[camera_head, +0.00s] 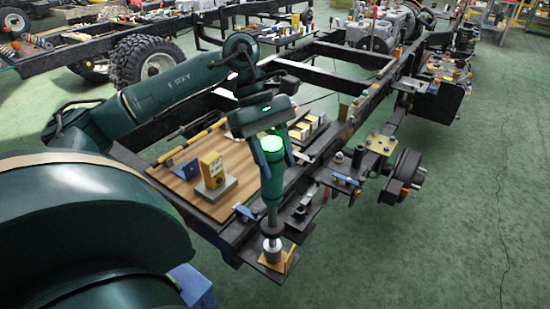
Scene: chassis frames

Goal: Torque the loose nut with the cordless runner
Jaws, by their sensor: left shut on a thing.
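The runner is a green upright tool with a glowing green top. Its shaft points down to a dark round collar and a grey metal cylinder (271,249) over a small plate with a tan block (279,262) at the frame's near corner. I cannot tell whether the cylinder is the socket or part of the fastener. The loose nut cannot be made out. My right gripper is not in view.
A wooden board (196,201) on the chassis frame carries a yellow block (211,170) and a yellow-handled tool (192,142). Brackets and a dark hub (405,172) line the right rail. Green floor (430,250) is open at right.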

